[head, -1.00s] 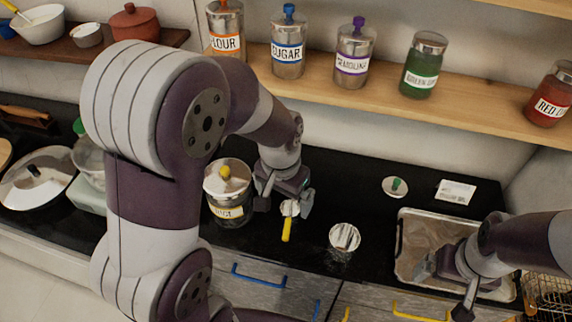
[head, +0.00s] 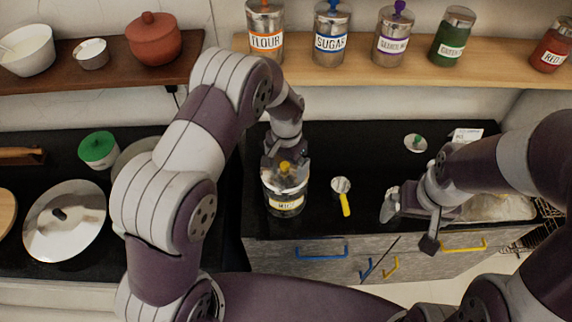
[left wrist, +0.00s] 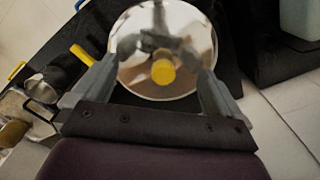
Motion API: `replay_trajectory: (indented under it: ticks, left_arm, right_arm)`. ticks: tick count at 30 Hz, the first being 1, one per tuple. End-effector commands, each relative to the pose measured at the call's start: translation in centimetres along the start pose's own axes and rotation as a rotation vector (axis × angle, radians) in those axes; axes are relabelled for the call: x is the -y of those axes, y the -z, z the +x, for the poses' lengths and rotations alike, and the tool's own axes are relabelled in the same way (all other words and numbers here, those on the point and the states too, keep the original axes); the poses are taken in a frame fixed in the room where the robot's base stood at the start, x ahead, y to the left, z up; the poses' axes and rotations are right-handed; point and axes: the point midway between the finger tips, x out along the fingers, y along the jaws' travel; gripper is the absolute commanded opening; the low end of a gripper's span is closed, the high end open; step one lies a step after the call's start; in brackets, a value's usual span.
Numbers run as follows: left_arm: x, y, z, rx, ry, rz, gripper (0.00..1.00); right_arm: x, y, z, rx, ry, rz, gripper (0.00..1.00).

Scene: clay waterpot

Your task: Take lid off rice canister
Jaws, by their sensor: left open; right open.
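The rice canister (head: 285,204) stands upright on the black counter, a clear jar with a white label. Its shiny metal lid (left wrist: 165,35) with a yellow knob (left wrist: 163,72) is on top. My left gripper (head: 285,174) is at the lid from behind and above. In the left wrist view its open fingers (left wrist: 157,78) lie on either side of the yellow knob, with gaps between. Whether they touch the lid is unclear. My right gripper (head: 408,222) is open and empty over the counter's front edge, by the metal tray.
A metal scoop with a yellow handle (head: 345,203) lies just right of the canister. A metal tray (head: 500,207) is partly hidden behind my right arm. A small green-knobbed lid (head: 416,143) lies at the back. The shelf (head: 420,67) holds several jars.

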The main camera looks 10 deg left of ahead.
Motion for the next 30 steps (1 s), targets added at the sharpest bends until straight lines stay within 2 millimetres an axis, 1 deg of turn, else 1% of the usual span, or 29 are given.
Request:
replay_trajectory:
  ticks: [1,3,8,9,11,12,14,15,17,18,27,30]
  left_arm:
    - [0.01,-0.08,0.36,0.002,-0.001,-0.001,1.0]
    - [0.03,-0.06,0.75,0.001,0.0,-0.001,1.0]
    - [0.05,-0.05,0.81,0.0,0.0,-0.002,1.0]
    - [0.05,-0.05,0.81,0.0,0.0,-0.002,0.87]
    - [0.06,-0.06,0.8,0.0,0.0,-0.001,0.67]
    - [0.07,-0.07,0.81,0.0,0.0,-0.001,0.54]
    - [0.08,-0.1,0.85,0.001,0.001,-0.001,0.35]
    - [0.09,-0.13,0.88,0.001,0.0,-0.002,0.22]
    - [0.09,-0.13,0.88,0.002,0.0,-0.002,0.02]
    - [0.08,-0.12,0.88,0.001,0.0,-0.002,0.0]
    - [0.07,-0.18,0.91,0.003,0.0,-0.002,0.0]
    - [0.06,-0.15,0.54,0.002,0.0,-0.002,0.0]
  right_arm:
    - [0.0,0.02,-0.28,0.0,0.0,0.0,1.0]
    - [0.0,0.01,-0.24,0.001,0.0,0.0,1.0]
    - [0.01,0.0,-0.15,0.001,0.0,0.0,1.0]
    - [0.01,0.0,-0.14,0.001,0.0,0.0,1.0]
    - [0.01,0.0,-0.14,0.001,0.0,0.0,1.0]
    - [0.01,0.0,-0.14,0.001,0.0,0.0,1.0]
    - [0.01,0.0,-0.13,0.001,0.0,0.0,1.0]
    - [0.01,0.0,-0.13,0.0,0.0,0.0,1.0]
    - [0.01,-0.01,-0.12,0.001,0.0,0.0,1.0]
    - [0.01,-0.01,-0.11,0.001,0.0,0.0,1.0]
    - [0.01,-0.01,-0.06,0.001,0.0,0.0,1.0]
    - [0.01,-0.04,0.22,0.001,0.0,0.0,1.0]
